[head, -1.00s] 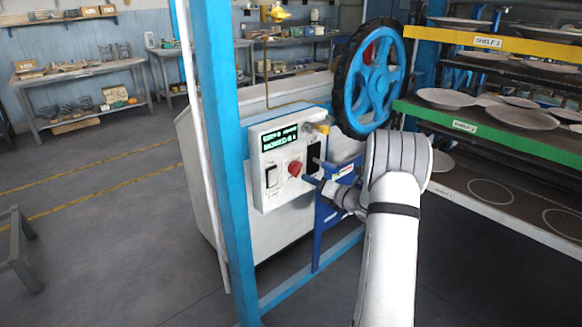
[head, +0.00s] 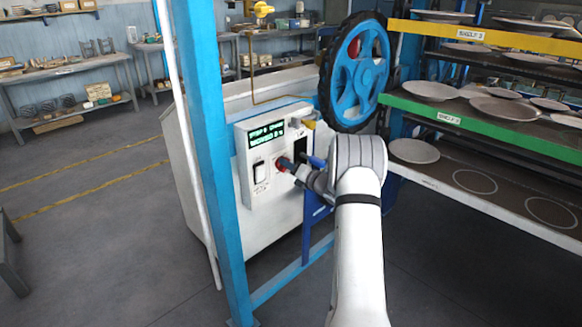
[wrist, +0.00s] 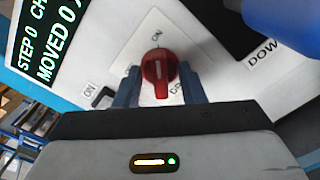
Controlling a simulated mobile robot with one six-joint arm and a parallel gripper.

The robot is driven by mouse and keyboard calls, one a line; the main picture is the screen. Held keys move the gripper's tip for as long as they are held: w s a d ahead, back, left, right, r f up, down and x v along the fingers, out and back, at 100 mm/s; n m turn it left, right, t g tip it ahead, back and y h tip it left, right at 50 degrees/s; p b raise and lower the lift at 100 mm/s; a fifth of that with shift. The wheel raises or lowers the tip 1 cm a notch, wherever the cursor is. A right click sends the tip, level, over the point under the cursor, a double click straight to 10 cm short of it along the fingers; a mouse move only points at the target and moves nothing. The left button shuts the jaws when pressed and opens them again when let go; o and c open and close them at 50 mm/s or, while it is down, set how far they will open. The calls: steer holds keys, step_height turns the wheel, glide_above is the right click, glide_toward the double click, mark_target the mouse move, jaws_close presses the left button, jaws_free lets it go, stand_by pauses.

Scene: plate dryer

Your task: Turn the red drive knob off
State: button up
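The red drive knob (wrist: 159,69) is on the white control panel (wrist: 120,50). In the head view it shows as a bit of red (head: 281,164) partly behind my gripper. My gripper (wrist: 157,88) has its two blue-grey fingers on either side of the knob in the wrist view, with a gap showing between each finger and the knob. It is open around the knob's lower part. The knob's pale pointer line stands nearly upright, toward a small mark above it. The label below the knob is partly hidden.
The panel has a green-lit display (head: 267,135) and a rocker switch (head: 259,172) left of the knob. A blue post (head: 205,140) stands left of the panel. A blue handwheel (head: 355,75) and the plate rack (head: 470,135) are to the right.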

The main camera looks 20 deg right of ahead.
steer(key=shift+c, duration=0.5)
jaws_close()
steer(key=shift+f+n+b, duration=0.1)
steer(key=shift+n+b, duration=0.2)
steer(key=shift+b, duration=0.3)
steer(key=n+b, duration=0.5)
steer(key=b, duration=0.3)
steer(key=n+b, duration=0.6)
steer(key=b, duration=0.3)
steer(key=n+b, duration=0.6)
steer(key=b, duration=0.3)
steer(key=shift+s+a, duration=0.1)
steer(key=shift+a, duration=0.2)
steer(key=shift+n+b, duration=0.3)
steer(key=shift+b, duration=0.1)
